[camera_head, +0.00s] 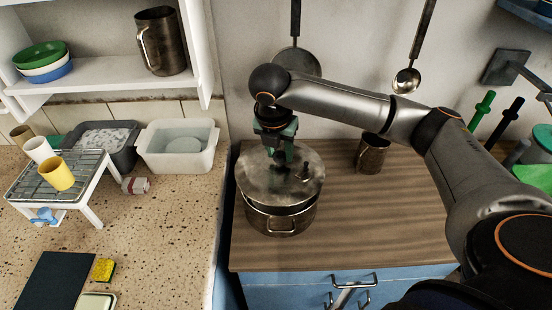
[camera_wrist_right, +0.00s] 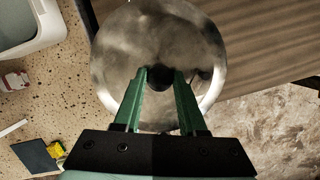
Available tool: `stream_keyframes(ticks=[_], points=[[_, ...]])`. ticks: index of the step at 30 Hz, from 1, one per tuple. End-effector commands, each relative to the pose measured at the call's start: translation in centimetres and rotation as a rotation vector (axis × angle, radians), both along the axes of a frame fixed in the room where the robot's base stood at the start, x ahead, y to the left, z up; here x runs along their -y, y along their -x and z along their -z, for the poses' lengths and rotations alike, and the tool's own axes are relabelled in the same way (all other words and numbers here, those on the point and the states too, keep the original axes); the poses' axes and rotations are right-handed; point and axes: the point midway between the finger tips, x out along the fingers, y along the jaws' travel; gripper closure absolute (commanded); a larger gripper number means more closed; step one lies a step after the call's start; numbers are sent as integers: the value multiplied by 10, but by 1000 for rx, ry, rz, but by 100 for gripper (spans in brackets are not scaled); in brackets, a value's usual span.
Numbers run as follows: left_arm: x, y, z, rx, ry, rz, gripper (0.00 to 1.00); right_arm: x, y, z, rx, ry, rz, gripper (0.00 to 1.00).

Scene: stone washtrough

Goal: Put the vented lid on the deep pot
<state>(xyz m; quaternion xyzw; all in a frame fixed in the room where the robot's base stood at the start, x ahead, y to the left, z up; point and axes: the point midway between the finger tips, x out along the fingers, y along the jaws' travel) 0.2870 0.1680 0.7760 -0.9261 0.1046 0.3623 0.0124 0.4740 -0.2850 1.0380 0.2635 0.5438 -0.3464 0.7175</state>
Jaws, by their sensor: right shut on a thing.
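The vented lid (camera_head: 256,182) is a round, worn grey metal disc with a dark knob. It lies about level over the deep pot (camera_head: 283,222), a metal pot with a wire handle on its front, standing on the wooden counter. The lid covers the pot's mouth; I cannot tell whether it rests on the rim or hovers just above. My right gripper (camera_head: 279,157) comes from above and is shut on the lid's knob. In the right wrist view the green fingers (camera_wrist_right: 170,82) pinch the knob over the lid (camera_wrist_right: 125,45), which hides the pot.
A dark metal mug (camera_head: 371,153) stands right of the pot. A ladle (camera_head: 406,80) and a skimmer hang on the wall behind. On the left stone counter are a grey-white tub (camera_head: 150,150), a rack (camera_head: 85,180) with cups and a sponge (camera_head: 103,269).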

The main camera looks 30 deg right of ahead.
Motion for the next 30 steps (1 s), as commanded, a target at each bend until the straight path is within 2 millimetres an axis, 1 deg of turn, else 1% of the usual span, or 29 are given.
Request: stream_keyframes(ticks=[4, 10, 14, 24, 30], points=[[0, 0, -1, 0, 1, -1, 4, 6, -4, -4, 2, -1, -112, 100], [0, 0, -1, 0, 1, -1, 4, 9, -6, -2, 0, 1, -162, 100], [0, 0, -1, 0, 1, -1, 4, 9, -6, 5, -1, 0, -163, 100], [0, 0, -1, -1, 1, -1, 4, 8, -6, 31, -1, 0, -161, 100], [0, 0, -1, -1, 1, -1, 4, 8, -6, 34, 0, 0, -161, 100]])
